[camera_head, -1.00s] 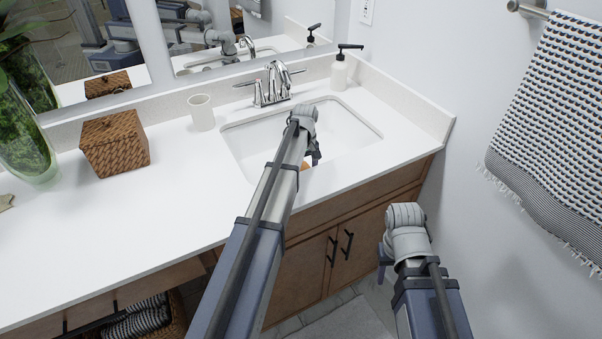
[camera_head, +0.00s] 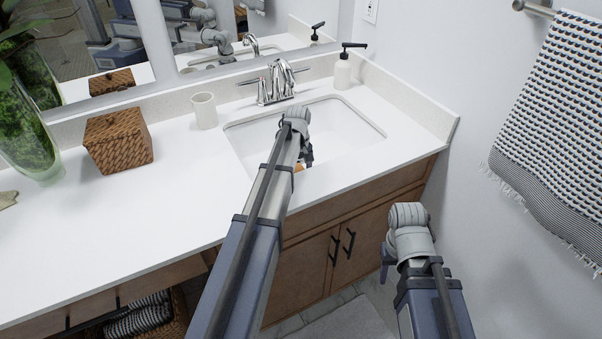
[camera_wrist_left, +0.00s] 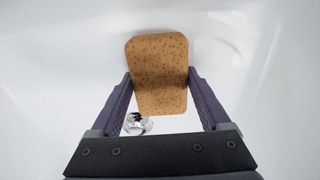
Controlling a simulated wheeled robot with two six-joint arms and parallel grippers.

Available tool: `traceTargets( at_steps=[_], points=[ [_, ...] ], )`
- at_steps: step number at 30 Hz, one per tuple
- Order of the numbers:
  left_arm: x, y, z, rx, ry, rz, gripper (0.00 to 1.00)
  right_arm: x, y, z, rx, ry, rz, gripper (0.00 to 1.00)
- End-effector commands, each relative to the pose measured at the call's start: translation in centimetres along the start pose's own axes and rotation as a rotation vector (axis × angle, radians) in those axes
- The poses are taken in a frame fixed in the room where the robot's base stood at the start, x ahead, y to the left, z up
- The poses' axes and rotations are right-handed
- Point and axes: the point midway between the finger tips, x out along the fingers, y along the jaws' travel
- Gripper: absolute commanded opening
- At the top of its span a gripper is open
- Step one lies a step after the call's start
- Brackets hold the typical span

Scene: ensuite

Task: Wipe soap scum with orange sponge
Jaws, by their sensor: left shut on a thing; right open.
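The orange sponge (camera_wrist_left: 158,72) is held between the two fingers of my left gripper (camera_wrist_left: 158,82) in the left wrist view. Around it is the white basin of the sink (camera_head: 345,135), with a metal drain (camera_wrist_left: 137,123) behind the sponge's lower left. In the head view my left arm reaches over the sink, and only a bit of orange sponge (camera_head: 298,168) shows beside the wrist. Whether the sponge touches the basin is hard to tell. My right gripper (camera_head: 385,262) hangs in front of the cabinet, mostly hidden by its wrist. I cannot make out any soap scum.
A chrome faucet (camera_head: 277,82) stands behind the sink, with a soap dispenser (camera_head: 343,68) to its right. A towel (camera_head: 555,125) hangs on the right wall.

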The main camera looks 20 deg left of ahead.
Motion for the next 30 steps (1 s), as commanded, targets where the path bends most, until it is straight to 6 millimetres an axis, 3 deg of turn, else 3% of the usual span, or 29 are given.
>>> traceTargets(
  at_steps=[12, 23, 30],
  points=[
    [-0.1, -3.5, 0.1, -0.004, 0.0, -0.008, 0.35, -0.1, 0.0, 0.0, 0.0, 0.0, 0.0, 0.5],
    [-0.1, -4.1, 0.0, -0.002, 0.0, -0.005, 0.35, -0.1, 0.0, 0.0, 0.0, 0.0, 0.0, 0.5],
    [-0.2, -5.8, 0.1, -0.003, 0.0, -0.004, 0.35, -0.2, 0.0, 0.0, 0.0, 0.0, 0.0, 0.5]
  ],
)
